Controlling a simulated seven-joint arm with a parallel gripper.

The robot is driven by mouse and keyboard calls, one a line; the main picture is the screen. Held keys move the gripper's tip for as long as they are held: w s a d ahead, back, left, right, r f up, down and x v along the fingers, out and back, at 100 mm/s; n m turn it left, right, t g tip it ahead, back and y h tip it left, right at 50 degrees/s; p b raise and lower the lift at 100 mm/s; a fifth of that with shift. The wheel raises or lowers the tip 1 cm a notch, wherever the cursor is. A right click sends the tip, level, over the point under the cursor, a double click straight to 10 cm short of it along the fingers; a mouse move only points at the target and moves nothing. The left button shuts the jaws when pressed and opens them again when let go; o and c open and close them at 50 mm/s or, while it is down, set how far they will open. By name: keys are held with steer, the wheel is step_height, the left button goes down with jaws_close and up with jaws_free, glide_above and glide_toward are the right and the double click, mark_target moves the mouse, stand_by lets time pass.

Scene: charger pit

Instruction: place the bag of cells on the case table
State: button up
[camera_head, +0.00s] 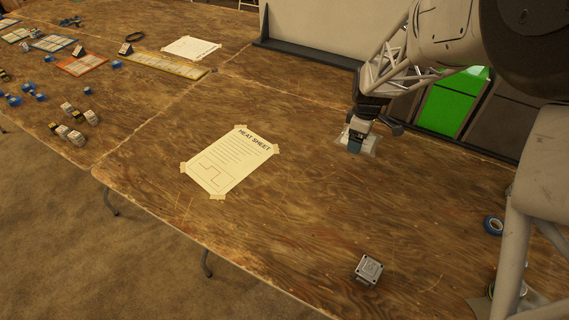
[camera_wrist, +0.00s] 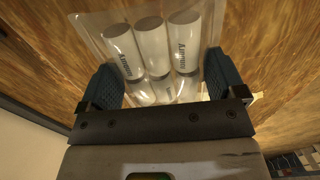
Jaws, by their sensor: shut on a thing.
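The bag of cells (camera_wrist: 152,45) is a clear bag with several white cylindrical cells in it. In the wrist view it lies between the two blue-padded fingers of my gripper (camera_wrist: 162,85), which is shut on it. In the head view my gripper (camera_head: 357,138) is low over the right part of the wooden table, and the bag (camera_head: 368,143) shows as a small pale patch at its tip. I cannot tell whether the bag touches the wood. No label names the case table; the wooden table (camera_head: 300,220) lies under the bag.
A taped heat sheet (camera_head: 230,160) lies left of my gripper. A green panel (camera_head: 452,102) stands behind. Several small items crowd the far left. Bare wood surrounds the gripper's front.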

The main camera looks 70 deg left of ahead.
glide_above(350, 172)
step_height(350, 172, down, 9)
steer(key=shift+s+d+f, duration=0.1)
steer(key=shift+s, duration=0.05)
stand_by(0.4)
steer(key=shift+w+a+f, duration=0.2)
steer(key=shift+w+a, duration=0.85)
steer(key=shift+a, duration=1.25)
steer(key=shift+w+a+f, duration=0.2)
steer(key=shift+w+a, duration=0.8)
steer(key=shift+a, duration=1.3)
steer(key=shift+w+a+f, duration=0.2)
steer(key=shift+w+a, duration=0.85)
steer(key=shift+a, duration=1.25)
steer(key=shift+w+a, duration=0.2)
steer(key=shift+a, duration=0.25)
steer(key=shift+f, duration=1.8)
steer(key=shift+f, duration=0.1)
steer(key=o, duration=0.9)
steer(key=shift+d+f, duration=0.1)
